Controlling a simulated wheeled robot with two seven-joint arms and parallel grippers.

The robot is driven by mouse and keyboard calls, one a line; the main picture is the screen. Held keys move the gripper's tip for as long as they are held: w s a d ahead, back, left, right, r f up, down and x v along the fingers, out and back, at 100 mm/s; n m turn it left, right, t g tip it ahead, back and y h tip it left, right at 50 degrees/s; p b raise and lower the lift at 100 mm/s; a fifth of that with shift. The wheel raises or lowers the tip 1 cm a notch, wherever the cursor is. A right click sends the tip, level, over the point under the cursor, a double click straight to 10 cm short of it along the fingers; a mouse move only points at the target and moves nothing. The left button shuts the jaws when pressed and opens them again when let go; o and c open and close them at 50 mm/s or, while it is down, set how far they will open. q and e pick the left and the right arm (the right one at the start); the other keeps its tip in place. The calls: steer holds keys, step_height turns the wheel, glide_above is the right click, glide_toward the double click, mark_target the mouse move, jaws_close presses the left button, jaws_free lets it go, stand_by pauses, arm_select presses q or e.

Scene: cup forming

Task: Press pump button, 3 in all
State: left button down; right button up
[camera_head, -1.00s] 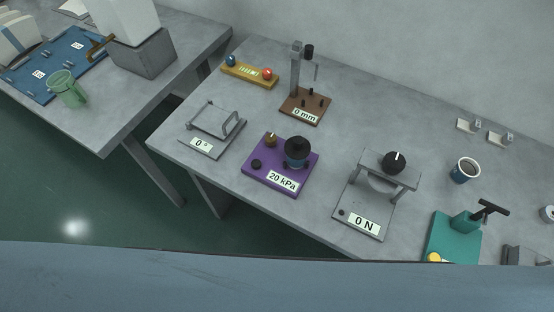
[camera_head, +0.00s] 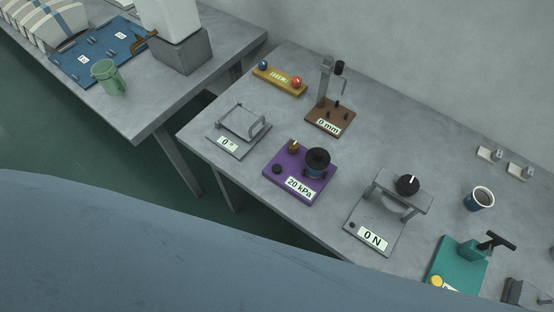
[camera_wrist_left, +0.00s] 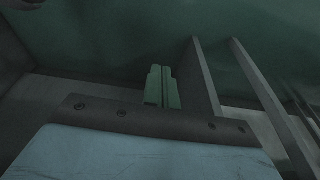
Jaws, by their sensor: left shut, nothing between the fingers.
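A purple base (camera_head: 287,187) with a "20 kPa" display (camera_head: 299,188) sits on the grey bench in the head view. It carries a large black-topped blue cylinder (camera_head: 317,160), a small black button (camera_head: 277,169) and a brass fitting (camera_head: 293,147). I cannot tell for certain which part is the pump button. My left gripper (camera_wrist_left: 163,88) shows in the left wrist view with its two greenish fingers together and empty. It is not in the head view, and it touches nothing visible. My right gripper is not in view.
Around the purple base are a "0 °" plate (camera_head: 226,146), a "0 mm" brown stand (camera_head: 330,118), a "0 N" press (camera_head: 371,234) and a yellow block (camera_head: 279,82). A dark cup (camera_head: 480,199) and teal device (camera_head: 452,263) stand right. A gap separates the left table (camera_head: 150,110).

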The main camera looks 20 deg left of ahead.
arm_select(q)
steer(key=w+d+r+m+p, duration=0.1)
steer(key=w+d+r+p, duration=0.1)
steer(key=w+r, duration=0.6)
step_height(320, 180, up, 27)
steer(key=m+t+h+p, duration=0.4)
steer(key=m+h+p, duration=0.2)
steer(key=m, duration=0.7)
glide_above(273, 169)
steer(key=shift+r, duration=0.15)
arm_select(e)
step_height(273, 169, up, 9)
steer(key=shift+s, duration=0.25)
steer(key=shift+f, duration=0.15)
arm_select(q)
step_height(273, 169, down, 8)
steer(key=b, duration=0.7)
steer(key=shift+b, duration=0.3)
steer(key=shift+f, duration=0.4)
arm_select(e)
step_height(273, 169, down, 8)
arm_select(q)
steer(key=shift+f+b, duration=0.15)
steer(key=shift+b, duration=0.2)
